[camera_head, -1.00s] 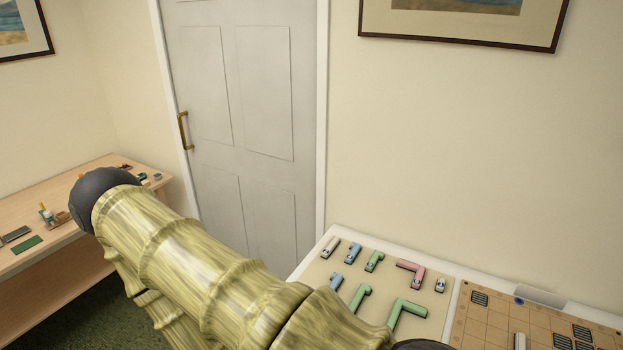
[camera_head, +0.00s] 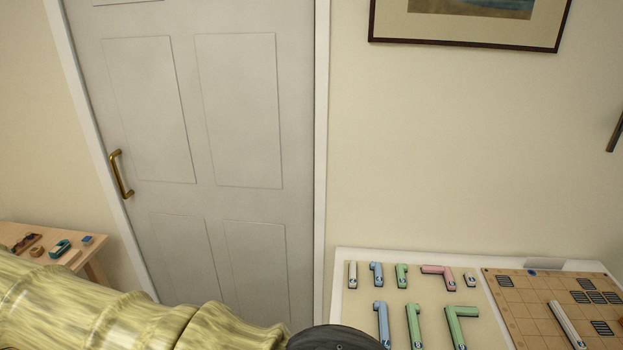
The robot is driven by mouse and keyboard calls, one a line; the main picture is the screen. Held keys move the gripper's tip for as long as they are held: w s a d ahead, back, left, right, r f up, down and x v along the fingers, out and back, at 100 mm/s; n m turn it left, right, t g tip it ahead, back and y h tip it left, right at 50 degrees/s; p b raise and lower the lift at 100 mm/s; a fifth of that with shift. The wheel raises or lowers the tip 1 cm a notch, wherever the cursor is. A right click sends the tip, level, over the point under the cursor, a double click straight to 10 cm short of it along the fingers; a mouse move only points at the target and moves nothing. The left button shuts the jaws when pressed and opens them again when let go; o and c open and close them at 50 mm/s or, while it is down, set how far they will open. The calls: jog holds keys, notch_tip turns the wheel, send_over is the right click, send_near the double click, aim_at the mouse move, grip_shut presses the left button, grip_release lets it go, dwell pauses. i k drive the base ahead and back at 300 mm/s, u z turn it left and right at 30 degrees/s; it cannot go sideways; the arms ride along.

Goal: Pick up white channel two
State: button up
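Three white channel pieces show in the head view. A short upright one (camera_head: 352,274) lies at the far left of the tray's back row. A very short one (camera_head: 470,279) lies at the right end of that row. A longer one (camera_head: 566,325) lies slanted on the wooden grid board (camera_head: 515,310). Small dark marks show near their ends, but I cannot read which is number two. My arm crosses the lower left of the picture. My gripper is out of view.
The pale tray (camera_head: 358,315) also holds blue (camera_head: 381,322), green (camera_head: 414,325) and pink (camera_head: 437,270) channels. Dark slotted tiles lie on the grid board. A closed door (camera_head: 205,130) stands behind. A wooden table (camera_head: 95,272) with small items is at left.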

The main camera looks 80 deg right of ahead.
aim_at(352, 266)
jog(key=i, duration=0.8)
jog(key=z, duration=2)
